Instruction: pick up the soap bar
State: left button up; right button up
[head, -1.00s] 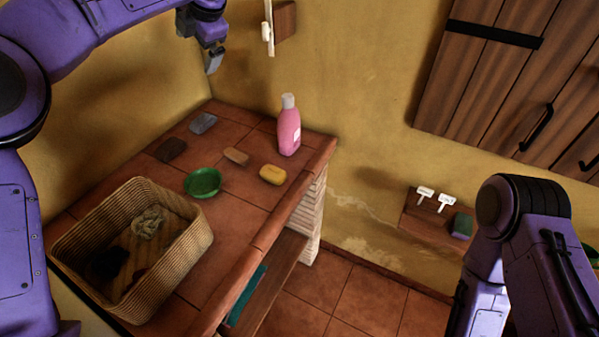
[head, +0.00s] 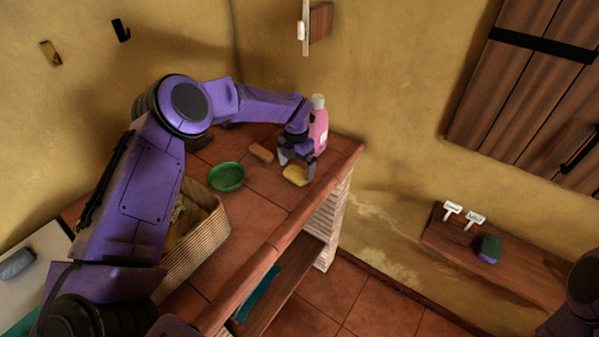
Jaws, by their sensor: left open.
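The yellow bar (head: 295,176), which looks like the soap bar, lies on the tiled counter (head: 269,202) near its front edge. My left gripper (head: 297,168) is open right above it, pointing down, with its fingers around the bar's far part. I cannot tell whether the fingers touch it. Part of the bar is hidden by the gripper. My right gripper is out of view; only a piece of my right arm shows at the lower right edge.
A pink bottle (head: 319,132) stands close behind the gripper. A tan block (head: 261,153) and a green bowl (head: 226,176) lie to the left. A wicker basket (head: 205,240) is partly hidden by my left arm. A wall shelf (head: 513,269) is at right.

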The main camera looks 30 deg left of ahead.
pick_arm(q)
notch_tip(320, 180, down, 2)
jog(key=shift+f, duration=0.1)
jog(key=shift+a+f, duration=0.1)
jog(key=shift+f, duration=0.15)
jog(key=c, duration=0.8)
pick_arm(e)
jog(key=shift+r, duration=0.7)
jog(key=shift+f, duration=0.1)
